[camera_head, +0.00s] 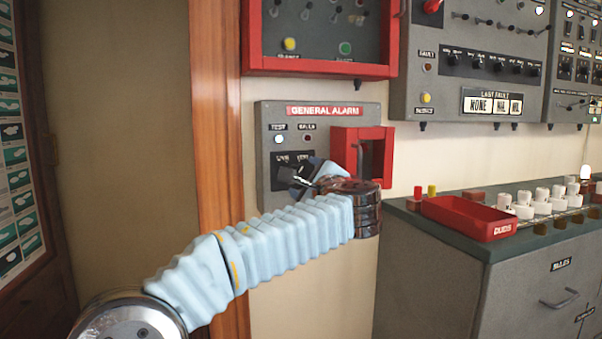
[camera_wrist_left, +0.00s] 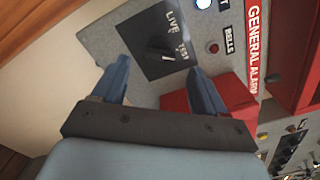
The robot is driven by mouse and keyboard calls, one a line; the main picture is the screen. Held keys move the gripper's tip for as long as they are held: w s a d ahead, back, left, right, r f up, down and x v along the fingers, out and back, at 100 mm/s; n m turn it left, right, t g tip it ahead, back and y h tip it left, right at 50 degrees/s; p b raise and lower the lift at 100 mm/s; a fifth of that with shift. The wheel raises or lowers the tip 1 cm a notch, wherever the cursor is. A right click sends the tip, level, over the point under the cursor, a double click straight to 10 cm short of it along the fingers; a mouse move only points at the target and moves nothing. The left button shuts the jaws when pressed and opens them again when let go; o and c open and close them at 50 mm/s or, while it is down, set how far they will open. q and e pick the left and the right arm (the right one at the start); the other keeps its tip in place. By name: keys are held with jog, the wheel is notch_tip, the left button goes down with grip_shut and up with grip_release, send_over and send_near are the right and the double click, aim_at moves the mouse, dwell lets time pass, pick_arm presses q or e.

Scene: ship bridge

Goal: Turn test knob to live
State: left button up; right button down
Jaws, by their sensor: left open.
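The grey General Alarm panel (camera_head: 265,150) is on the wall, with a red header label. It also shows, turned, in the left wrist view (camera_wrist_left: 105,40). There, the black test knob (camera_wrist_left: 158,50) sits on a dark plate marked LIVE and TEST. Its white pointer mark lies near the TEST word, but its exact angle is hard to tell. My left gripper (camera_wrist_left: 157,66) is open, its two blue fingers apart on either side of the knob's plate, with nothing between them. In the head view, my left gripper (camera_head: 306,178) is in front of the panel's lower part and hides the knob.
A red box frame (camera_head: 377,132) juts from the panel's right side, close to my left wrist. Another red-framed panel (camera_head: 318,72) hangs above. A cabinet (camera_head: 430,270) with a red tray (camera_head: 458,212) and several white bulbs stands at the right. A wooden post (camera_head: 215,120) is at the left.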

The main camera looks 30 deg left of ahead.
aim_at(301, 175)
pick_arm(q)
jog(key=x, duration=0.4)
jog(key=shift+w+p, duration=0.1)
jog(key=shift+p, duration=0.2)
pick_arm(e)
jog(key=shift+r, duration=0.45)
